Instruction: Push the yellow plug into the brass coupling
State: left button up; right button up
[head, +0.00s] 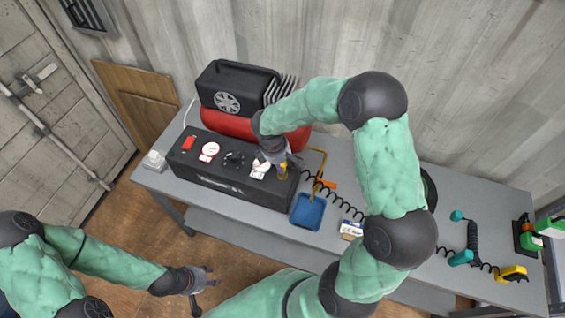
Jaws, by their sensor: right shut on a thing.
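My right gripper (278,160) reaches down over the right end of the black control panel (225,177) and is shut on the yellow plug (284,170). Only a small part of the plug shows between the fingers. A black coiled hose (335,200) runs from beside the gripper to the right across the bench. I cannot make out the brass coupling; the gripper and plug may hide it, so I cannot tell whether the plug touches it. My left gripper (205,280) is open and empty, low in front of the bench.
The panel bears a red switch (188,143), gauges and a dark knob (234,159). A red tank compressor (225,122) stands behind it. Right of the panel are a brass-coloured bent stand (322,160), a blue tray (308,212) and a small box (351,230). Several coloured tools lie far right.

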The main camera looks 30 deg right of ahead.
jog(key=shift+a+y, duration=0.1)
jog(key=shift+y, duration=0.3)
jog(key=shift+d, duration=0.2)
dwell(1.2)
jog(key=shift+f+b, duration=0.35)
jog(key=shift+f, duration=0.2)
dwell(0.3)
jog(key=o, duration=1.1)
jog(key=shift+r, duration=0.15)
jog(key=r, duration=0.4)
jog(key=a+r, duration=0.1)
jog(key=r, duration=0.6)
jog(key=shift+s+a+r, duration=0.3)
jog(key=shift+a+r, duration=0.05)
jog(key=shift+a, duration=0.05)
jog(key=shift+f, duration=0.1)
